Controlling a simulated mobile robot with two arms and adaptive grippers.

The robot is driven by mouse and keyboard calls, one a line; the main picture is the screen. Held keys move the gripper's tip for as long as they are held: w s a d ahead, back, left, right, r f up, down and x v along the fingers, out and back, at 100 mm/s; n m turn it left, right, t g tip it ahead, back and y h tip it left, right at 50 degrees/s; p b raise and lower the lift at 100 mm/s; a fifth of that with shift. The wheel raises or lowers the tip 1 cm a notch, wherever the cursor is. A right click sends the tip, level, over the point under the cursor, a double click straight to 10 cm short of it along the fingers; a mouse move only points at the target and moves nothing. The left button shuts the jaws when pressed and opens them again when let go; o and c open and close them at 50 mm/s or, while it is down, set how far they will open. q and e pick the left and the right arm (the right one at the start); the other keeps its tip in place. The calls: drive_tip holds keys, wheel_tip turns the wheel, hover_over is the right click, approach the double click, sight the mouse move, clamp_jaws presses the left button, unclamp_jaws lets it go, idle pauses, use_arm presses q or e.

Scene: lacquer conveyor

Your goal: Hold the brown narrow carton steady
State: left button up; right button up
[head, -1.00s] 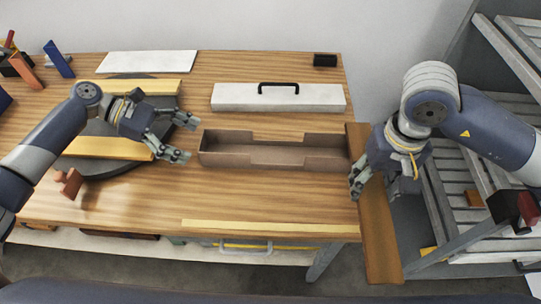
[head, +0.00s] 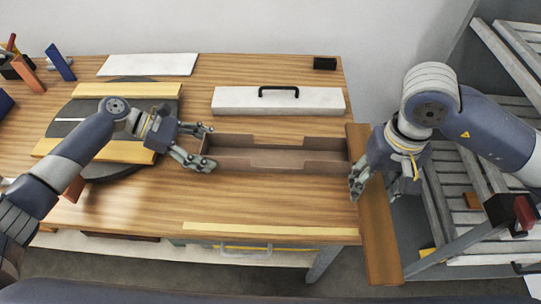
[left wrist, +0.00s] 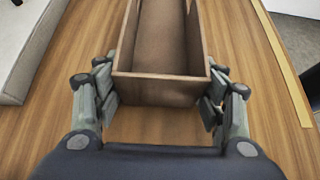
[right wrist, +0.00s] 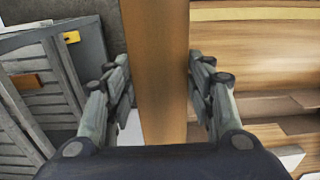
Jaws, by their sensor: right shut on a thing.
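The brown narrow carton (head: 280,164) is a long, open-topped box with a lowered middle in its long walls. It lies on the table, and its right end is by the wooden board at the table edge. My left gripper (head: 204,147) is open at the carton's left end. In the left wrist view the fingers (left wrist: 163,100) stand on either side of the carton's near end (left wrist: 162,88), and the carton is between them. My right gripper (head: 372,180) is shut on the brown wooden board (right wrist: 157,70), which runs between its fingers in the right wrist view.
A white lid-like panel with a black handle (head: 235,100) lies behind the carton. A round dark plate with yellow bars (head: 110,146) is at the left. A slatted grey rack (head: 465,190) stands to the right. The table front (head: 200,210) is clear.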

idle(0.6)
use_arm(q)
drive_tip(key=shift+f, duration=0.1)
use_arm(e)
drive_tip(key=w+a+r+m, duration=0.1)
drive_tip(key=w+a+m, duration=1.3)
drive_tip(key=a+m, duration=0.4)
drive_tip(key=shift+a+r, duration=0.3)
drive_tip(key=shift+a, duration=0.2)
drive_tip(key=shift+f, duration=0.1)
drive_tip(key=shift+f, duration=1.8)
drive_tip(key=shift+f, duration=0.1)
drive_tip(key=shift+f, duration=2.65)
